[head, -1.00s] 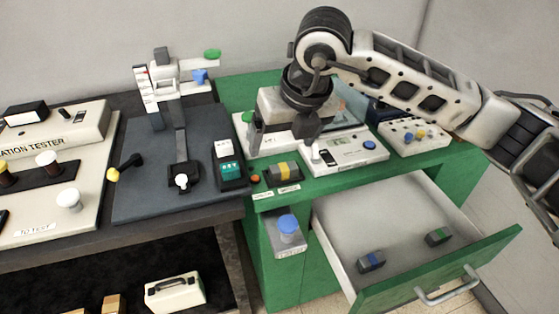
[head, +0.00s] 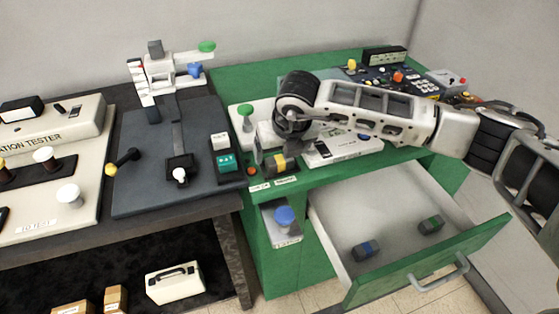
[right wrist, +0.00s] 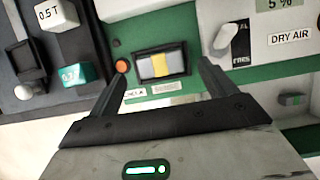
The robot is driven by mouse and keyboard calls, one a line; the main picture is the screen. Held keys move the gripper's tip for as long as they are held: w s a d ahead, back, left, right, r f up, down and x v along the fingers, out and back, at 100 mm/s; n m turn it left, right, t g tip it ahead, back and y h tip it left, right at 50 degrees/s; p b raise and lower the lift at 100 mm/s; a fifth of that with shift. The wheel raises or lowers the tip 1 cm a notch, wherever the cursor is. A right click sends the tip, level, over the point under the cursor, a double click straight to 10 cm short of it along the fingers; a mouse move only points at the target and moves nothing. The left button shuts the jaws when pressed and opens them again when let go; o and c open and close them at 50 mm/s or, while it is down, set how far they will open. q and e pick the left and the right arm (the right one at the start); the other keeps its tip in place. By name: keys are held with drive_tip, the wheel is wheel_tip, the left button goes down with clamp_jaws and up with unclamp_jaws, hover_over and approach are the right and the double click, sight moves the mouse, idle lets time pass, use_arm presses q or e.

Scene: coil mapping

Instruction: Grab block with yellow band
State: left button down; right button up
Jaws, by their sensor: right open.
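In the right wrist view the block (right wrist: 158,65) lies in line with the gap between my fingers, with space on both sides. My right gripper (right wrist: 164,68) is open and empty, pointing down at the block. In the head view my right gripper (head: 274,155) is just over the block and partly hidden by its own arm. I cannot tell the exact height left. My left gripper is not in view.
An orange button (right wrist: 122,66) sits just left of the block. A white instrument (head: 345,148) stands to its right. A dark platform (head: 135,190) lies left.

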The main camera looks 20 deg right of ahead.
sight(280, 159)
drive_tip(key=shift+x, duration=1.5)
drive_tip(key=c, duration=1.1)
drive_tip(key=shift+c, duration=0.2)
drive_tip(key=shift+r, duration=0.15)
